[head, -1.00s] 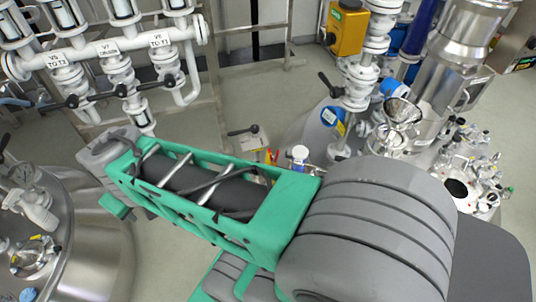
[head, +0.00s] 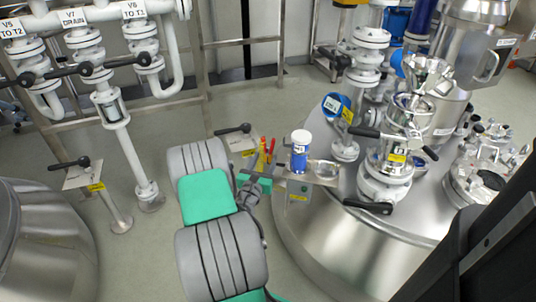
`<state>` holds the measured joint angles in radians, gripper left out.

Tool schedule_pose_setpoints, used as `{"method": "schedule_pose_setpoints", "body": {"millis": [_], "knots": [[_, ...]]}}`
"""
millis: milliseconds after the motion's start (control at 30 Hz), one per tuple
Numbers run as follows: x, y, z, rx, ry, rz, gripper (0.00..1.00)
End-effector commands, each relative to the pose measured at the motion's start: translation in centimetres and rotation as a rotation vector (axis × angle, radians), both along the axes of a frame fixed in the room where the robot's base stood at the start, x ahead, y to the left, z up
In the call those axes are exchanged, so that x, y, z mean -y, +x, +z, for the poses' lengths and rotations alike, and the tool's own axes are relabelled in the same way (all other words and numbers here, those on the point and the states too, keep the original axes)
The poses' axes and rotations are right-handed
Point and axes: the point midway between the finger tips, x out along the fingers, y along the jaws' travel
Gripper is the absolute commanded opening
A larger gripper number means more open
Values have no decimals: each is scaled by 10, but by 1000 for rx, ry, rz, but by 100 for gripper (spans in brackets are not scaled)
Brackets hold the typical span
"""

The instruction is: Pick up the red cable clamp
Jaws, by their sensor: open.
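A small upright red piece (head: 271,149) shows beside a yellow one (head: 262,155) at the left end of a narrow grey shelf (head: 318,172) in the head view. It is too small to tell whether it is the red cable clamp, and nothing else red stands out. My gripper (head: 250,188) shows in part as a small dark grey shape just right of my arm, below and left of the red piece. It is open and appears empty. Its fingertips are hard to make out, and my arm hides some of the area behind it.
A white and blue bottle (head: 300,152) stands on the shelf next to a clear dish (head: 326,170). A large steel vessel (head: 310,235) with valves lies right, another steel tank (head: 40,245) left. White valve pipes (head: 120,140) rise at left. Floor shows between.

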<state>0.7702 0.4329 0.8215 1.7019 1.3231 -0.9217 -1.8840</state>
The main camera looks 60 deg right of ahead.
Motion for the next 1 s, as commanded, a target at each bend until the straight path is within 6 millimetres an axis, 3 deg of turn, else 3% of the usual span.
{"method": "schedule_pose_setpoints", "body": {"millis": [200,467,1000], "knots": [[38,4,-1,5,1,-4,49],[44,7,0,3,2,0,49],[44,7,0,5,2,0,6]]}}
